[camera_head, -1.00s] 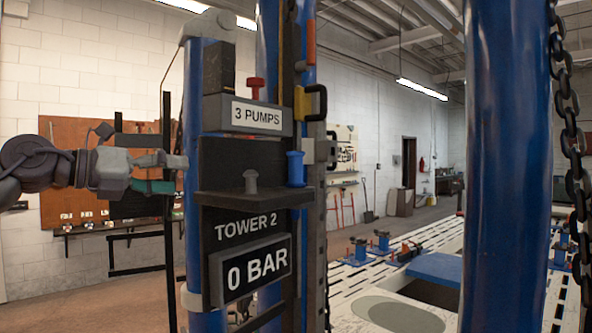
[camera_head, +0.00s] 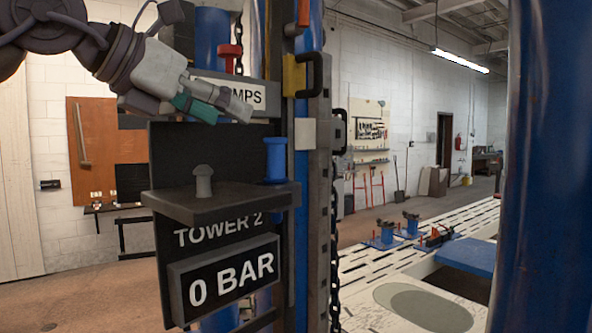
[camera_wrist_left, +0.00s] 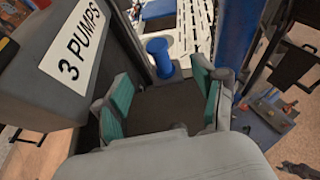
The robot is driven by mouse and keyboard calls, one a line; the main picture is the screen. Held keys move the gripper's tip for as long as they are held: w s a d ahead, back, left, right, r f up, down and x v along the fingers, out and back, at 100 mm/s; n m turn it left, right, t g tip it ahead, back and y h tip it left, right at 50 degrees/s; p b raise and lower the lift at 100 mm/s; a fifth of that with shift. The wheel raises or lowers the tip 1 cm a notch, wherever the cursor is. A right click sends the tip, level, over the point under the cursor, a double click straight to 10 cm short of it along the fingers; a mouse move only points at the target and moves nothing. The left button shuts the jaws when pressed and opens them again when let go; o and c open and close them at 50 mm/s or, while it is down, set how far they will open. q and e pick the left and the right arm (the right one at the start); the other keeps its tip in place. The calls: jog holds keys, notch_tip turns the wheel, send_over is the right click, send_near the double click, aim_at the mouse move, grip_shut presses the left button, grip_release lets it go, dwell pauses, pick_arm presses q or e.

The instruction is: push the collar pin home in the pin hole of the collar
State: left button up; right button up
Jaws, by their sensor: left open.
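No part is marked as the collar pin, and I cannot tell the collar or its pin hole for sure. A red T-topped pin (camera_head: 231,52) stands upright above the "3 PUMPS" box (camera_head: 262,97). A grey mushroom-headed peg (camera_head: 203,182) and a blue flanged spool (camera_head: 275,160) stand on the dark shelf (camera_head: 215,203). My left gripper (camera_head: 222,108) is in front of the box, above the shelf. In the left wrist view its teal-padded fingers (camera_wrist_left: 160,95) are apart and empty, with the blue spool (camera_wrist_left: 159,58) beyond them. My right gripper is out of view.
The "TOWER 2" panel reads 0 BAR (camera_head: 230,277). A yellow block (camera_head: 293,75) with a black handle sits on the tower's right side. A chain (camera_head: 335,250) hangs beside it. A blue post (camera_head: 545,160) stands at the right. The slotted bench (camera_head: 380,270) lies behind.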

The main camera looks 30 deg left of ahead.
aim_at(267, 140)
pick_arm(q)
jog(key=p+x, duration=0.2)
jog(key=x, duration=0.2)
jog(key=shift+w+d+f, duration=0.1)
jog(key=shift+f, duration=0.05)
jog(key=x, duration=0.2)
jog(key=shift+w+f, duration=0.15)
jog(key=shift+w, duration=0.15)
jog(key=shift+p+x, duration=1.1)
jog(key=shift+p, duration=0.15)
jog(key=x, duration=0.1)
jog(key=p+x, duration=0.1)
jog(key=x, duration=0.1)
jog(key=shift+a+f, duration=0.2)
jog(key=shift+a, duration=0.05)
jog(key=shift+f, duration=0.1)
jog(key=shift+d, duration=0.1)
jog(key=shift+s, duration=0.15)
jog(key=c, duration=0.4)
grip_shut()
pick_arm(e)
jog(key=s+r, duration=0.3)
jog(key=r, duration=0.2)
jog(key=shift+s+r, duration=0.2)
